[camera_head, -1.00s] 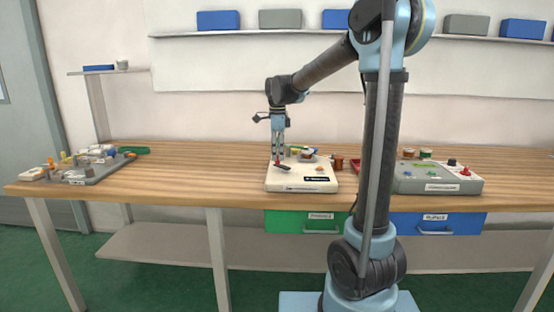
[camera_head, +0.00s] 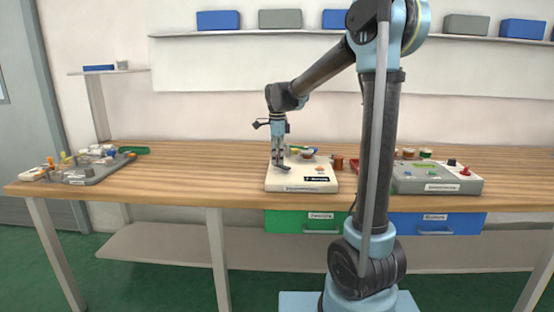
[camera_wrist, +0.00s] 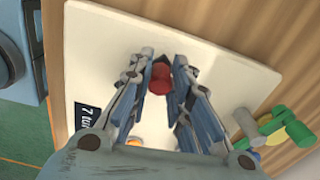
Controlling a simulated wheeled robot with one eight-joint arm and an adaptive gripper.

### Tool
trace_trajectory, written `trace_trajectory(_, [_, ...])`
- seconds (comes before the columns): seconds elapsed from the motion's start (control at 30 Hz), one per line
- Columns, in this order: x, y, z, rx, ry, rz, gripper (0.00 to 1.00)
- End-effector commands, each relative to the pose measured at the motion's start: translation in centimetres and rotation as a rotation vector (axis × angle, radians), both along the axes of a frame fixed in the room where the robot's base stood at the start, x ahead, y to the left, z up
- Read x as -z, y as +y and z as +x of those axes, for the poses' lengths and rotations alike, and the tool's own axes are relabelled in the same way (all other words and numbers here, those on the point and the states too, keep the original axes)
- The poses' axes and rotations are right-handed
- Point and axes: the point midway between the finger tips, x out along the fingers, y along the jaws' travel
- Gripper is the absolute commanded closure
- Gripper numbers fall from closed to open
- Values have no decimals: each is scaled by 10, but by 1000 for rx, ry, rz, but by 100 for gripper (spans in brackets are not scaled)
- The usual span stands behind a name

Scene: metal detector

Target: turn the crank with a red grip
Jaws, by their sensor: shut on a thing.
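The red grip (camera_wrist: 160,78) of the crank shows in the wrist view between the two fingers of my gripper (camera_wrist: 167,70). The fingers are closed on it from both sides. The crank's arm below the grip is hidden. The crank stands on a white box (camera_head: 296,187) on the wooden table. The white box also shows in the wrist view (camera_wrist: 110,40), with a dark label. In the head view my gripper (camera_head: 281,167) points down at the left part of the box top and covers the grip.
A grey device (camera_head: 435,185) with a red knob stands to the right. A grey tray (camera_head: 90,178) with several small parts lies at the left. Small round items stand behind the box. The table between the tray and box is clear.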

Motion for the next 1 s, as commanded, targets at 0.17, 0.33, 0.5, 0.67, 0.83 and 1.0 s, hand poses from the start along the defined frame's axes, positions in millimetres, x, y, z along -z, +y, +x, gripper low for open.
trace_trajectory(0.17, [0, 1, 0, -32, -3, 2, 100])
trace_trajectory(0.33, [-1, 3, -2, -114, -3, 2, 100])
trace_trajectory(0.5, [-1, 6, -7, -247, -3, 2, 100])
trace_trajectory(0.67, [-1, 8, -12, -397, -3, 2, 100])
trace_trajectory(0.83, [-1, 10, -19, -559, -2, 2, 100])
trace_trajectory(1.0, [-1, 10, -26, -721, -2, 3, 100])
